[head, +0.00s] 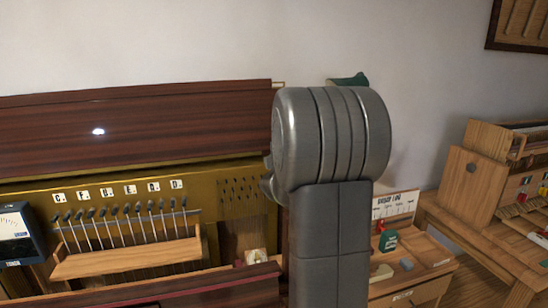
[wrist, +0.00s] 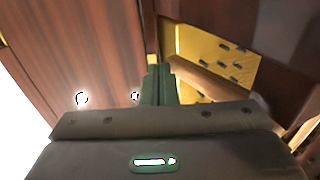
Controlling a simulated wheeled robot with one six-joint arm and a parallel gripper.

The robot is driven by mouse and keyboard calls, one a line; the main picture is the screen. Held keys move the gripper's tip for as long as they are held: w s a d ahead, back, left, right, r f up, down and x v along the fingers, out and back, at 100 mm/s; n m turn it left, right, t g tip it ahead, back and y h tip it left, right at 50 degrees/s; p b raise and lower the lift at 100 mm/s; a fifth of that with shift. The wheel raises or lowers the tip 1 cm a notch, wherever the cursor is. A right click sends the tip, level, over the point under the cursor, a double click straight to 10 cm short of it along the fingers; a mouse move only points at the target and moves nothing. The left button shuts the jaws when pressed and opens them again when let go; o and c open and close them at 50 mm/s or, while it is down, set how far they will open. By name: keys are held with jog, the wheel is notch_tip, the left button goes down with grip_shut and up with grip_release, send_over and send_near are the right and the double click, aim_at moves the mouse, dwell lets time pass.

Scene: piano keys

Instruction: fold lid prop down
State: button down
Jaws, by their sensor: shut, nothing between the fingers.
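The dark wood lid (head: 170,120) of the piano stands raised at the left in the head view. It also fills the left of the wrist view (wrist: 75,55). My gripper (wrist: 159,72) shows in the wrist view with its green fingers shut and empty, close to the lid's edge. A brown wooden bar (wrist: 205,82) slants just right of the fingertips; I cannot tell whether it is the lid prop.
A brass plate with pins (head: 240,190) and a row of hammers (head: 125,225) lie below the lid. A dark meter (head: 14,232) stands at the left. A wooden bench with a small tray (head: 425,275) and a wooden key model (head: 475,180) are at the right.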

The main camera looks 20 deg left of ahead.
jog(key=shift+r, duration=0.15)
jog(key=shift+r+p, duration=0.65)
jog(key=shift+p, duration=0.1)
notch_tip(320, 180, up, 14)
jog(key=p, duration=0.5)
dwell(0.4)
jog(key=shift+f, duration=0.2)
dwell(0.6)
